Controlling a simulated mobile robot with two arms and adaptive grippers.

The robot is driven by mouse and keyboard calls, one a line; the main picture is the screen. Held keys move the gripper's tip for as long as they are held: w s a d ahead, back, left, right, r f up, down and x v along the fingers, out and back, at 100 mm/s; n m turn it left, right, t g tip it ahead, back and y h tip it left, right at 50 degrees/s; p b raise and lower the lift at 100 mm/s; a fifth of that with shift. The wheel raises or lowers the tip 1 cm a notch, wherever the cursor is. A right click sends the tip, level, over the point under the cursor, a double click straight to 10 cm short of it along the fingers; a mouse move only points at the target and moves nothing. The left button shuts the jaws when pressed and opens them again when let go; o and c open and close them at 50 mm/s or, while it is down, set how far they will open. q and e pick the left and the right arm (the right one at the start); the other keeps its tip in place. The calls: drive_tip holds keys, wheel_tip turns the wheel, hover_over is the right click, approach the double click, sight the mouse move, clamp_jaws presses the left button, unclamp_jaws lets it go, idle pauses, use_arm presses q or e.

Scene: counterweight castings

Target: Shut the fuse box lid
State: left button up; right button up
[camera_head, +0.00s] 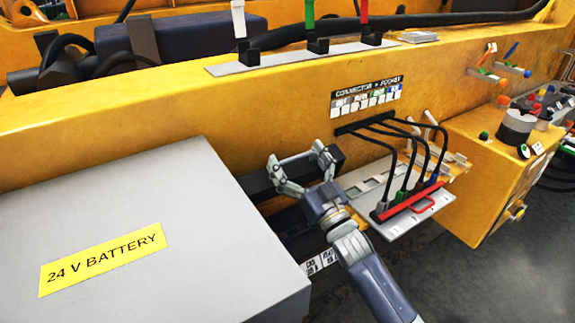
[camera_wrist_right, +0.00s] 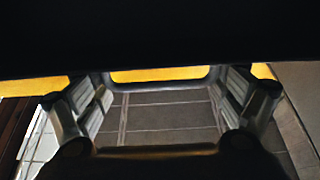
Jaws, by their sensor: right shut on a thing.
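A dark bar-like part, which looks like the fuse box lid (camera_head: 258,184), stands out from the yellow frame right of the battery box. Below it is a dark recess, seemingly the fuse box (camera_head: 290,222), partly hidden by my arm. My right gripper (camera_head: 296,157) is at the lid, its fingers set wide apart and shut on it. In the right wrist view the fingers of the right gripper (camera_wrist_right: 162,88) reach up to a dark surface, likely the lid (camera_wrist_right: 160,35), which fills the top. The grip contact is hidden. My left gripper is not in view.
A grey 24 V battery box (camera_head: 190,215) stands close on the left. A pale connector shelf (camera_head: 430,212) with a red bar (camera_head: 410,203) and black cables (camera_head: 412,140) lies close right of my arm. A yellow control box (camera_head: 490,190) stands farther right.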

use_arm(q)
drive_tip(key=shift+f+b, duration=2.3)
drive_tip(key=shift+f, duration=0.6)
use_arm(e)
drive_tip(key=shift+s+d+f+t+y, duration=0.35)
drive_tip(key=shift+s+d+t, duration=0.15)
drive_tip(key=shift+s, duration=0.25)
drive_tip(key=shift+s+d+f+t+y, duration=0.3)
drive_tip(key=shift+s+d+t, duration=0.1)
drive_tip(key=shift+s+d, duration=0.25)
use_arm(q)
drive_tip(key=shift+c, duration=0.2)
use_arm(e)
drive_tip(key=o, duration=1.1)
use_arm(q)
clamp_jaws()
use_arm(e)
drive_tip(key=shift+o, duration=0.7)
drive_tip(key=v, duration=1.2)
